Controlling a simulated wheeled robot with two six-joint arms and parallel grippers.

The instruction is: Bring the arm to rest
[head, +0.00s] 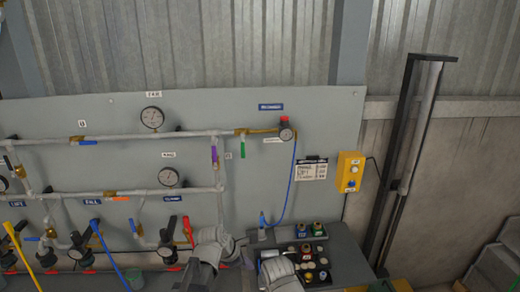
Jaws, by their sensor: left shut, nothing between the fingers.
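My left arm rises from the bottom edge in front of the panel's lower right part. Its left gripper (246,251) is small in the view, shut and empty, close to the left edge of the dark bench. Part of my right arm shows at the bottom edge, just to the right. I cannot make out its gripper.
A grey panel (330,118) carries pipes, gauges (152,117) and coloured valves. The dark bench (345,262) holds small fittings (310,262). A blue hose (289,185) hangs above it. A yellow box (349,172) and a dark post (395,150) stand at right.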

